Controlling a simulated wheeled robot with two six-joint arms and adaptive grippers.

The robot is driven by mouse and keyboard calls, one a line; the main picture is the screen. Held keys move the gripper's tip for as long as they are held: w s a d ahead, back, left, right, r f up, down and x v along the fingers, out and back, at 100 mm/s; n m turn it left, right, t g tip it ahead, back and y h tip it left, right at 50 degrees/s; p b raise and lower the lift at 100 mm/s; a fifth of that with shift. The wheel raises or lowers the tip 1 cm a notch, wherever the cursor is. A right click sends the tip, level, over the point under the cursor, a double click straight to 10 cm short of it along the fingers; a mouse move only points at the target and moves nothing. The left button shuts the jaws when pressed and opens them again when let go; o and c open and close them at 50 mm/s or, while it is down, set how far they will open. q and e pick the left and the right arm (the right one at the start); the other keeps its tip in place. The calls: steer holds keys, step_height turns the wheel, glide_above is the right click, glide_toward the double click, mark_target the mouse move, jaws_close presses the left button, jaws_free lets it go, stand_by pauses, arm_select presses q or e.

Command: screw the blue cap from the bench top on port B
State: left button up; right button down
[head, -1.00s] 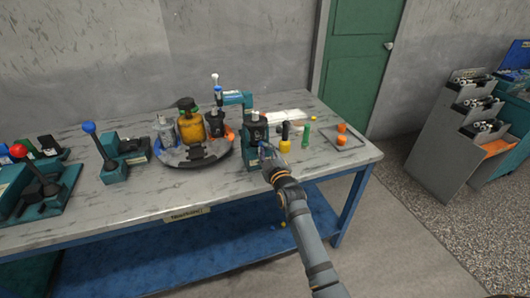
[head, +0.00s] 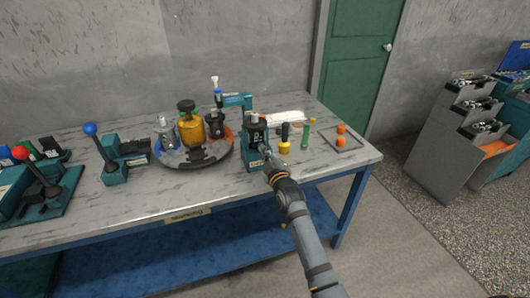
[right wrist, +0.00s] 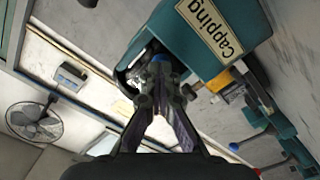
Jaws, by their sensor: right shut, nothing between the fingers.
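The teal capping fixture (head: 256,160) stands near the bench's front edge and holds the dark hydraulic motor (head: 256,132). My right gripper (head: 266,157) is at the fixture's front. In the right wrist view, the fingers (right wrist: 158,75) are closed together with nothing between them. A small blue piece, which looks like the blue cap (right wrist: 158,58), shows just beyond the fingertips against the motor's dark face. The fingertips partly hide it, so I cannot tell how it is seated. No port lettering is readable. My left gripper is not in view.
A round turntable (head: 222,156) with a yellow canister (head: 191,127) stands left of the fixture. Right of it are a yellow-and-black tool (head: 285,141), a green cylinder (head: 305,138) and a tray (head: 352,142) with orange pieces. Lever units stand at the left.

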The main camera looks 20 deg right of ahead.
steer(key=shift+w+r+m+p, duration=0.15)
steer(key=shift+m+p, duration=0.7)
steer(key=shift+m, duration=0.6)
steer(key=shift+r+m+p, duration=0.15)
steer(key=shift+m+p, duration=0.7)
steer(key=shift+m, duration=0.6)
steer(key=shift+r+m+p, duration=0.2)
steer(key=shift+m+p, duration=0.45)
steer(key=shift+m, duration=0.25)
steer(key=m, duration=0.2)
steer(key=shift+f+m+p, duration=0.15)
steer(key=shift+m+p, duration=0.2)
steer(key=shift+m, duration=0.05)
steer(key=c, duration=1.5)
jaws_free()
steer(key=shift+w, duration=0.1)
steer(key=shift+o, duration=0.3)
steer(key=shift+w+f, duration=0.2)
steer(key=shift+f, duration=0.05)
